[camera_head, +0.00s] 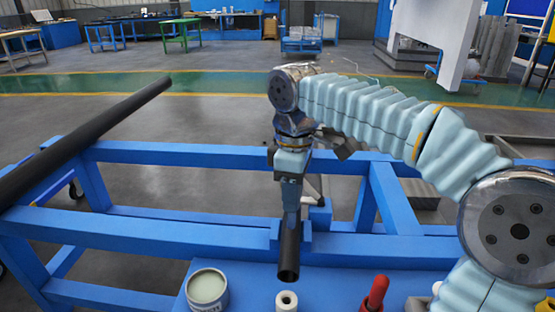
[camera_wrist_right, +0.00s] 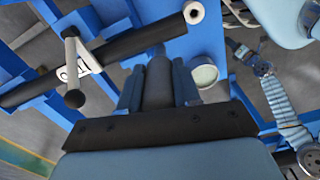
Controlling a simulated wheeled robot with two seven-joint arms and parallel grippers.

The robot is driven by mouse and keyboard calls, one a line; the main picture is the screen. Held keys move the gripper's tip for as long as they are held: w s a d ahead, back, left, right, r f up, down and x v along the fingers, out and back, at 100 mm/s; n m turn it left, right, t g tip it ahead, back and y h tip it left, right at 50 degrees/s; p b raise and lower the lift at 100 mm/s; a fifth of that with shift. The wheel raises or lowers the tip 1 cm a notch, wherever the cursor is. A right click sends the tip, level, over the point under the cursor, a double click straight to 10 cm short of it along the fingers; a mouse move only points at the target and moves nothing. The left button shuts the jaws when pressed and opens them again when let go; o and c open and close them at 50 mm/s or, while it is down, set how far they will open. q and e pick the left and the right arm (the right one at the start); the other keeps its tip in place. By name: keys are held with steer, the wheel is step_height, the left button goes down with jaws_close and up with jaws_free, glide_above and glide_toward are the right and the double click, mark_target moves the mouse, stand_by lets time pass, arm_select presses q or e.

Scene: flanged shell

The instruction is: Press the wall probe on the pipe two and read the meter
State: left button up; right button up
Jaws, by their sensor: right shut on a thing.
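A short dark pipe (camera_head: 289,250) lies on the blue frame, its open end facing me. In the right wrist view the pipe (camera_wrist_right: 120,48) crosses the upper left and bears a white marked patch I cannot read. My right gripper (camera_head: 291,185) points down over it. In the wrist view the fingers (camera_wrist_right: 157,92) are shut on a grey cylinder, seemingly the wall probe (camera_wrist_right: 158,82). Its far end is at the pipe; I cannot tell whether it touches. What looks like my left gripper (camera_wrist_right: 240,50) is small at the right of the wrist view. I cannot make out a meter reading.
A long black pipe (camera_head: 95,138) slopes across the blue frame (camera_head: 150,226) at left. An open tin (camera_head: 207,288), a white roll (camera_head: 286,301) and a red-handled tool (camera_head: 375,294) stand in front.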

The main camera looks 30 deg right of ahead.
mark_target(291, 228)
steer(key=shift+w, duration=0.1)
steer(key=shift+f+b, duration=0.3)
steer(key=shift+f, duration=0.6)
step_height(291, 228, down, 4)
steer(key=b, duration=0.4)
steer(key=shift+f+b, duration=0.35)
steer(key=shift+f, duration=0.2)
stand_by(1.3)
